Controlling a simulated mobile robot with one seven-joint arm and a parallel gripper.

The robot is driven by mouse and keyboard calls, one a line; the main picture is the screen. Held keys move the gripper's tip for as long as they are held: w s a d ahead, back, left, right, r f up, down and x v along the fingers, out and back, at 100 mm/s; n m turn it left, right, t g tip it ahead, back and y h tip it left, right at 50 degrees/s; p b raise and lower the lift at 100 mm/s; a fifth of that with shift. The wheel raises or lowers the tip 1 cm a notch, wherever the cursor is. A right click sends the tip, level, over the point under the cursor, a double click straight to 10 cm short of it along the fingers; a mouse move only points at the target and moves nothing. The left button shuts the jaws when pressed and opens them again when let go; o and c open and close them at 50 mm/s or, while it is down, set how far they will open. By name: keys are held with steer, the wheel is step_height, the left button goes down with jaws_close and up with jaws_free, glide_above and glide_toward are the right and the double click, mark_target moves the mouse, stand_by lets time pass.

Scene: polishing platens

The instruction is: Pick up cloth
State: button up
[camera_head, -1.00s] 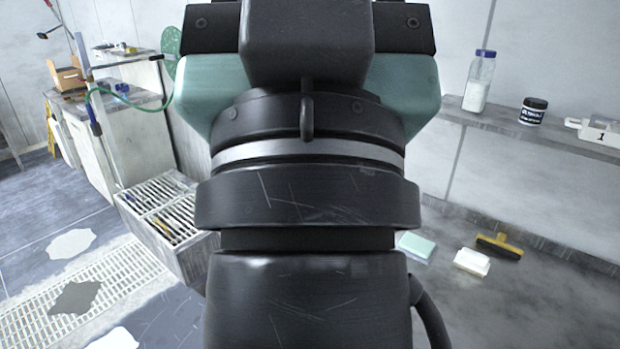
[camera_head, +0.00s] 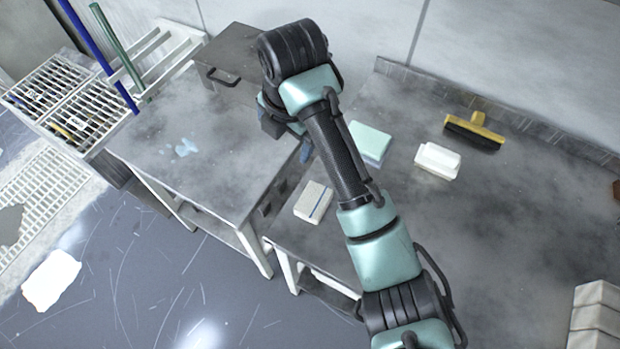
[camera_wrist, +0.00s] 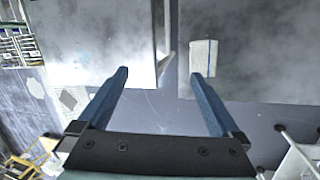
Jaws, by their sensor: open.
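The cloth looks like a pale, folded, rectangular pad with a blue stripe (camera_head: 313,202). It lies flat near the front left corner of the right-hand grey worktop. In the head view my gripper is mostly hidden behind the wrist; a blue finger shows above and beyond the cloth.
A green-topped block (camera_head: 370,142), a white block (camera_head: 438,161) and a yellow-handled brush (camera_head: 474,131) lie farther back on the worktop. A separate grey table (camera_head: 190,135) stands at left. White stacked pieces (camera_head: 597,322) are at lower right. Bare worktop surrounds the cloth.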

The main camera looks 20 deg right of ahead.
steer(key=s+d+f+n+g, duration=0.2)
steer(key=s+d+f+g, duration=0.1)
steer(key=s+f, duration=0.2)
steer(key=b, duration=0.2)
glide_above(314, 199)
step_height(314, 199, down, 7)
steer(key=shift+s+a+r, duration=0.15)
steer(key=shift+f, duration=2.9)
steer(key=c, duration=1.2)
step_height(314, 199, up, 10)
steer(key=shift+r, duration=0.1)
steer(key=shift+c, duration=0.2)
